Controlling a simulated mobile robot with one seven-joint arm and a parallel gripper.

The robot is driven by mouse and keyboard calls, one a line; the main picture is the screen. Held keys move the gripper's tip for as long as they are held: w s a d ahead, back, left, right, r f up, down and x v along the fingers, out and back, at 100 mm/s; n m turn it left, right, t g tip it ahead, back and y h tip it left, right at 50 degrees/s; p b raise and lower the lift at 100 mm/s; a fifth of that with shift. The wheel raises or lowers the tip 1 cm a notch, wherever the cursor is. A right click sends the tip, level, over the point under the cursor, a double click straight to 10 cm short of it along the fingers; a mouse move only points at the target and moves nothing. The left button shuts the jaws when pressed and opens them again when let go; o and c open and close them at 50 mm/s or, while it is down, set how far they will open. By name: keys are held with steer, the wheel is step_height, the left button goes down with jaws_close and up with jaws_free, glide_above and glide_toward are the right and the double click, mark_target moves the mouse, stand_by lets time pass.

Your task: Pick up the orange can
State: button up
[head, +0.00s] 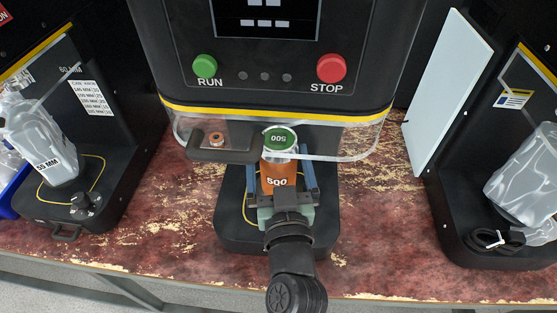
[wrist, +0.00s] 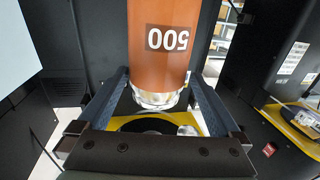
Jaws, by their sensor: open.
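The orange can (head: 279,178) stands upright at the middle machine, with a silver rim, a green top and a "500" label. It also shows in the wrist view (wrist: 163,52), upper middle, where its silver end is above a black disc and yellow ring. My gripper (head: 280,172) is open, with one blue-grey finger on each side of the can. The fingers also flank the can in the wrist view (wrist: 159,80), and small gaps show beside it. The can's lower part is hidden by my gripper in the head view.
A dark handle (head: 220,155) is left of the can.

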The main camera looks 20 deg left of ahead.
steer(key=shift+f+p+x, duration=0.1)
steer(key=shift+p+x, duration=0.2)
steer(key=shift+x, duration=1.05)
steer(key=shift+f+p+x, duration=0.15)
steer(key=shift+p+x, duration=0.1)
steer(key=shift+x, duration=1.15)
steer(key=shift+d, duration=0.1)
jaws_close()
steer(key=shift+r, duration=0.1)
